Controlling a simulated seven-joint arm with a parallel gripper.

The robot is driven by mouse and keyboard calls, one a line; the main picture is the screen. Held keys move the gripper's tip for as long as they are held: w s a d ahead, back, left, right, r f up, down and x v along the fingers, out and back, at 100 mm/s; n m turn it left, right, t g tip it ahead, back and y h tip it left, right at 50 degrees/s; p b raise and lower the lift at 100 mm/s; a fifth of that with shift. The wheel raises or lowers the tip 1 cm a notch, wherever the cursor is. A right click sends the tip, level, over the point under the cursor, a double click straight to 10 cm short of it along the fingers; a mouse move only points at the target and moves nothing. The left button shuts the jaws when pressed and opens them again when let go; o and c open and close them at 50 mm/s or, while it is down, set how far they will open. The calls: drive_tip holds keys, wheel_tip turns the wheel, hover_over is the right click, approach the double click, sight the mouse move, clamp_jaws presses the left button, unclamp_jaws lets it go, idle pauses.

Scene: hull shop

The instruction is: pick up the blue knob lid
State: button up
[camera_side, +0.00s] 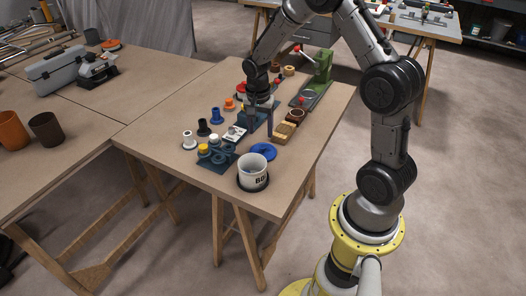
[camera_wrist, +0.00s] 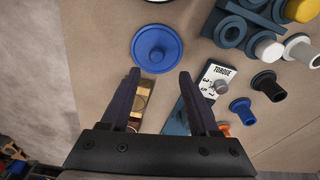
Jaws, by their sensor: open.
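The blue knob lid (camera_side: 263,152) lies on the wooden table behind the white mug in the side view. In the wrist view the round blue lid (camera_wrist: 157,48) lies flat with its knob up, just beyond my fingertips. My gripper (camera_side: 260,108) hangs over the table, farther back than the lid in the side view. In the wrist view my gripper (camera_wrist: 159,72) is open, with nothing held between its two dark fingers. The lid is apart from the fingers and fully visible there.
A white mug (camera_side: 252,173) stands near the lid at the table's front corner. A wooden block (camera_side: 284,131) lies beside my gripper. A torque card (camera_wrist: 214,84), a blue rack (camera_wrist: 246,25) and several spools stand to the right in the wrist view. A green machine (camera_side: 320,75) stands behind.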

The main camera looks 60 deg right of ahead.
sight(263, 146)
drive_tip(key=shift+s+d+f, duration=0.1)
drive_tip(key=shift+s+f, duration=0.1)
drive_tip(key=shift+f, duration=1.35)
drive_tip(key=shift+s+d+f, duration=0.1)
drive_tip(key=shift+s+f, duration=0.05)
drive_tip(key=shift+f, duration=1.4)
clamp_jaws()
